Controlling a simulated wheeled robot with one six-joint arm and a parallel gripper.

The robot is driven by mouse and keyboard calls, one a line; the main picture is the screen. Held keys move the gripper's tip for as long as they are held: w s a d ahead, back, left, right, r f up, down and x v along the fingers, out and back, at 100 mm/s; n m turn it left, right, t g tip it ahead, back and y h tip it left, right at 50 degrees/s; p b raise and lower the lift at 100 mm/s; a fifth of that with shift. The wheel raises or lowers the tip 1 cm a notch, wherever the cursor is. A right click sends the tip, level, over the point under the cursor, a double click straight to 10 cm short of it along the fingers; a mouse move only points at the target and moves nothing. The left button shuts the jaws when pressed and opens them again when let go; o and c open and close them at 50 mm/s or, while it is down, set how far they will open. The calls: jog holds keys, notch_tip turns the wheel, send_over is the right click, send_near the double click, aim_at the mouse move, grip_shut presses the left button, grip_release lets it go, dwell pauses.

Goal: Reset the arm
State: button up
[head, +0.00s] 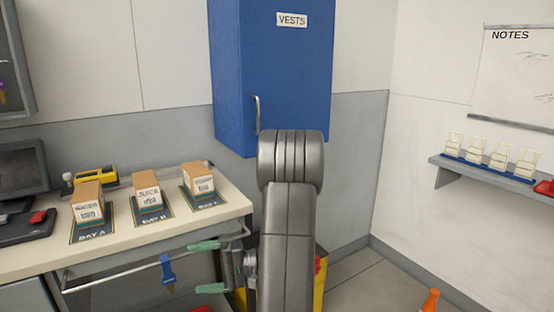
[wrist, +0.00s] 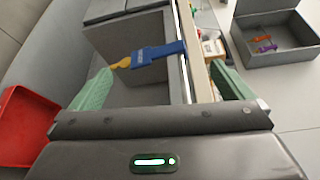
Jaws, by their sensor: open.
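My gripper (head: 207,267) is low at the front right of the counter in the head view, with its green fingers spread and my arm reaching down beside it. In the wrist view the fingers of my gripper (wrist: 163,84) stand apart with nothing clamped between them. A blue tag with a yellow end (wrist: 157,54) lies ahead, across the space between the fingers. The blue tag (head: 167,269) also shows in the head view, hanging at the counter rail (head: 120,271), left of the fingers. I cannot tell whether a finger touches the rail.
The counter (head: 235,203) holds several boxes on bay mats, a yellow device (head: 95,174) and a monitor. A blue vests cabinet (head: 270,60) stands behind my arm. A shelf (head: 445,175) is at right. An orange cone (head: 431,300) stands on the floor. A red bin (wrist: 25,125) is left of my gripper.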

jog(key=w+d, duration=0.1)
jog(key=d, duration=0.8)
jog(key=a, duration=0.4)
jog(key=s+a, duration=0.1)
jog(key=a, duration=0.8)
jog(key=shift+s+a+f+b, duration=0.15)
jog(key=shift+s+a+b, duration=0.15)
jog(key=shift+s+a, duration=0.1)
jog(key=shift+w+r, duration=0.1)
jog(key=shift+r, duration=0.4)
jog(key=s+d+p, duration=0.4)
jog(key=s+d, duration=0.2)
jog(key=s, duration=0.3)
jog(key=shift+s+r, duration=0.2)
jog(key=shift+r, duration=0.15)
jog(key=shift+a, duration=0.15)
